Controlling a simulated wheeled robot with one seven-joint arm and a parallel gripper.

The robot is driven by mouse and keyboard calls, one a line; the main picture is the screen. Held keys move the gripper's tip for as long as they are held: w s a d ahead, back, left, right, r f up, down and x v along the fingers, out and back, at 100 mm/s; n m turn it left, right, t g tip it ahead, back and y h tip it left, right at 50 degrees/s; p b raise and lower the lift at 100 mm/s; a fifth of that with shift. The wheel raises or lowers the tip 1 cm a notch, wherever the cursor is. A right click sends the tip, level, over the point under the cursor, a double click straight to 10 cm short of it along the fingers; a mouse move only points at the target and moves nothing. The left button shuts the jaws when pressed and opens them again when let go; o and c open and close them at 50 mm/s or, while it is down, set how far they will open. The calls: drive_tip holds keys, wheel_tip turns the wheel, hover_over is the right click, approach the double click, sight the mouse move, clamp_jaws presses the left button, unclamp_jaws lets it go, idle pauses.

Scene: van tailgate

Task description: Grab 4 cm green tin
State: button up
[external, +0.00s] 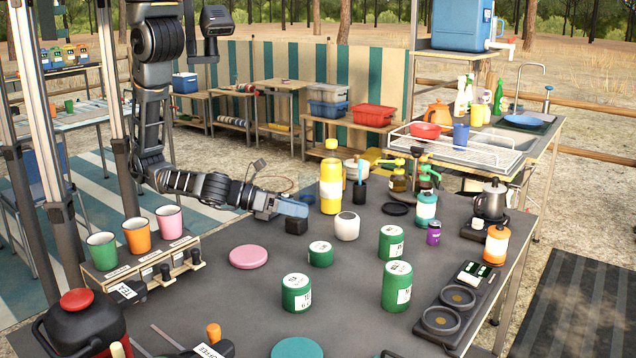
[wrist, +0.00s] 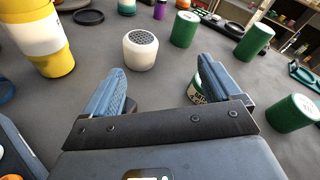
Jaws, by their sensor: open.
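Several green tins with white labels stand on the dark table. The shortest green tin (external: 320,254) is near the middle, right of and nearer the camera than my gripper (external: 290,208). Its label is too small to read. In the wrist view this short tin (wrist: 196,93) is mostly hidden behind the right finger of my gripper (wrist: 162,80). My gripper is open, with nothing between its fingers. Taller green tins stand at the front (external: 296,292), at the right (external: 397,286) and farther back (external: 391,242).
A pink disc (external: 249,256) lies left of the short tin. A stove tray (external: 458,300) lines the right edge. Bare tabletop surrounds the short tin.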

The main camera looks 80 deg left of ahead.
sight(318, 246)
drive_tip(key=d+m, duration=0.1)
drive_tip(key=d, duration=0.2)
drive_tip(key=s+d+f+m+g, duration=0.1)
drive_tip(key=d+m, duration=0.1)
drive_tip(key=d, duration=0.1)
drive_tip(key=s+d+f+m, duration=0.1)
drive_tip(key=d, duration=0.2)
drive_tip(key=shift+s+d+f+m+g, duration=0.1)
drive_tip(key=shift+d+f+m+g, duration=0.1)
drive_tip(key=shift+f+m+g, duration=0.15)
drive_tip(key=x, duration=0.7)
drive_tip(key=shift+w+a+f, duration=0.1)
drive_tip(key=shift+w+f, duration=0.05)
drive_tip(key=shift+w, duration=0.1)
drive_tip(key=c, duration=1.1)
